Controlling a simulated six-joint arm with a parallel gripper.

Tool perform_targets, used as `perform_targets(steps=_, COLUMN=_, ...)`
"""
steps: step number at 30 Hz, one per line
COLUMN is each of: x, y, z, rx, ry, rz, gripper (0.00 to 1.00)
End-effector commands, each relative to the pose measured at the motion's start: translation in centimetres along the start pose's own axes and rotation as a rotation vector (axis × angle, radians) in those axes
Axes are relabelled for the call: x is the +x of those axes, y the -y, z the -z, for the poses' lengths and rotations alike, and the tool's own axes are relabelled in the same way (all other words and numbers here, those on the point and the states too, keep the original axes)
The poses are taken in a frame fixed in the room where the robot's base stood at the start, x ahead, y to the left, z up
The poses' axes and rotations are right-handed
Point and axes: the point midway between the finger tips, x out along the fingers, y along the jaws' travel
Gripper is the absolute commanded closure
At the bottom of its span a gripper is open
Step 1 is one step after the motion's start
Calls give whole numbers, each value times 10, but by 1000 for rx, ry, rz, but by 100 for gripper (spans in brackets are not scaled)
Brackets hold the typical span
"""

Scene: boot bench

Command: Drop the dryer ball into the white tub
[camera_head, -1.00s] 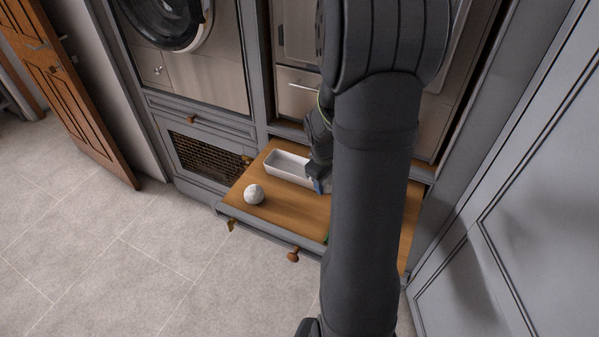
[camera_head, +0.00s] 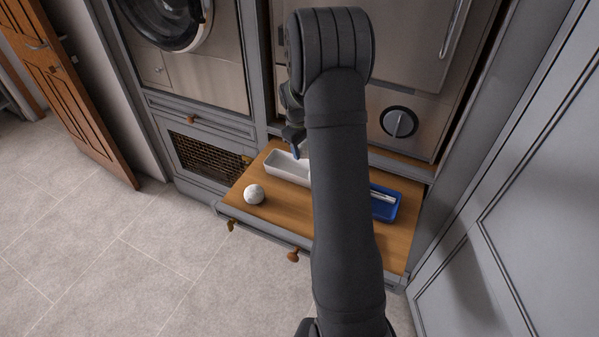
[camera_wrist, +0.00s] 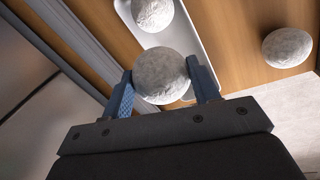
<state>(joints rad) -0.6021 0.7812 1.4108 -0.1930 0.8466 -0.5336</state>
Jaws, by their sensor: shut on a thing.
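My gripper (camera_wrist: 160,70) is shut on a grey-white dryer ball (camera_wrist: 163,82), held between its two blue fingers in the wrist view. In the head view my gripper (camera_head: 296,152) is above the white tub (camera_head: 285,168), and my arm hides the held ball. The tub (camera_wrist: 196,38) is a long narrow trough on the wooden surface, beyond the held ball in the wrist view. A second pale ball (camera_wrist: 152,11) shows within the tub's outline. A third ball (camera_head: 254,194) rests on the wood left of the tub; it also shows in the wrist view (camera_wrist: 287,48).
The wooden pull-out shelf (camera_head: 290,207) carries these things. A blue tray (camera_head: 387,204) with a silvery item stands at its right, partly behind my arm. Appliance fronts and grey cabinets rise behind. A grey panel (camera_head: 510,210) stands at the right.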

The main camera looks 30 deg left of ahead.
Motion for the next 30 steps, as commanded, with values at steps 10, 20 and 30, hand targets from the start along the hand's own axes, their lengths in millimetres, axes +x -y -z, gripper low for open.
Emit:
perform_targets(steps=10, x=24, y=4, z=0, rx=0, ry=0, rz=0, gripper=67)
perform_targets(steps=20, x=25, y=5, z=0, rx=0, ry=-1, rz=0, gripper=31)
perform_targets(steps=30, x=24, y=4, z=0, rx=0, ry=-1, rz=0, gripper=19)
